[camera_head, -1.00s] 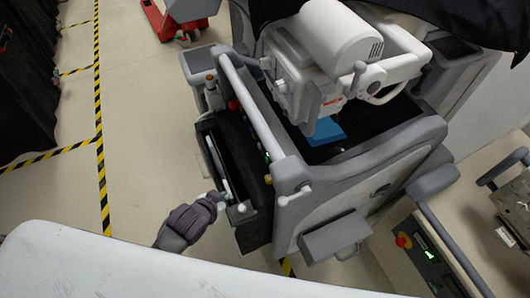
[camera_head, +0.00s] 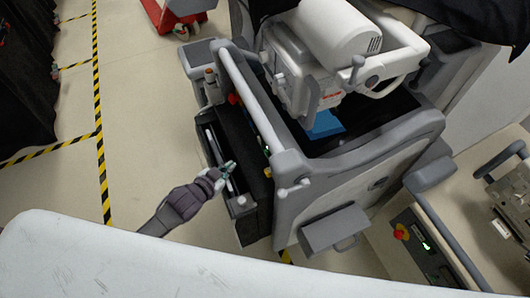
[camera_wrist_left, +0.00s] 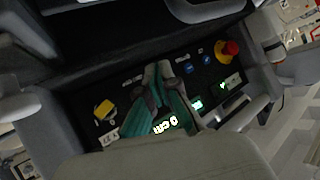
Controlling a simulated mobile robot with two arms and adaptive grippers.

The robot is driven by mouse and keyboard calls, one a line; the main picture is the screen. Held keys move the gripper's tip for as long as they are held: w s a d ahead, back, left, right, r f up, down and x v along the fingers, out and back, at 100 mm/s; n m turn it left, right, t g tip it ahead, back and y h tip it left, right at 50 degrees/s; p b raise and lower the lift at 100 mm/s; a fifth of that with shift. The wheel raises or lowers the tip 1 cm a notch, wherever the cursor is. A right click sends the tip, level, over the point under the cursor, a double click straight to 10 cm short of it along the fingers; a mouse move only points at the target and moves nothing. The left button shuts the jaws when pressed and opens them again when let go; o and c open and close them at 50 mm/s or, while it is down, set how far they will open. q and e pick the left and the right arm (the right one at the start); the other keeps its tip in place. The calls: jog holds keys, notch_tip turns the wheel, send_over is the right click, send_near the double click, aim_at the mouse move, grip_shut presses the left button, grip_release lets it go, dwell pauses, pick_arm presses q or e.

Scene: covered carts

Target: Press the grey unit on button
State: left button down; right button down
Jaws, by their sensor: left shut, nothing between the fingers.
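The grey unit (camera_head: 335,175) is a large wheeled machine in the middle of the head view. Its control panel (camera_wrist_left: 135,88) shows in the left wrist view, with a red knob (camera_wrist_left: 231,48), small blue round buttons (camera_wrist_left: 188,67), a yellow knob (camera_wrist_left: 103,109) and a lit green display (camera_wrist_left: 197,104). I cannot tell which control is the on button. My left gripper (camera_head: 229,168) is shut and empty, over the dark recess at the unit's left side. In the left wrist view its teal fingers (camera_wrist_left: 158,68) point across the panel and hide part of it; contact is unclear.
A second machine with a red button (camera_head: 401,234) stands at the lower right. A red pallet jack (camera_head: 170,14) is at the top. Open floor (camera_head: 150,130) with yellow-black tape lies to the left. A white surface (camera_head: 90,255) fills the lower left.

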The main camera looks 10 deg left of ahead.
aim_at(266, 153)
pick_arm(q)
jog(key=w+d, duration=0.1)
jog(key=d, duration=0.1)
jog(key=w+d+b, duration=0.2)
jog(key=d, duration=0.1)
jog(key=shift+w+d, duration=0.3)
jog(key=shift+w, duration=0.05)
jog(key=shift+w+d, duration=0.5)
jog(key=shift+d, duration=0.2)
jog(key=shift+d, duration=0.1)
dwell(0.6)
jog(key=shift+w+d, duration=0.2)
jog(key=shift+d, duration=0.1)
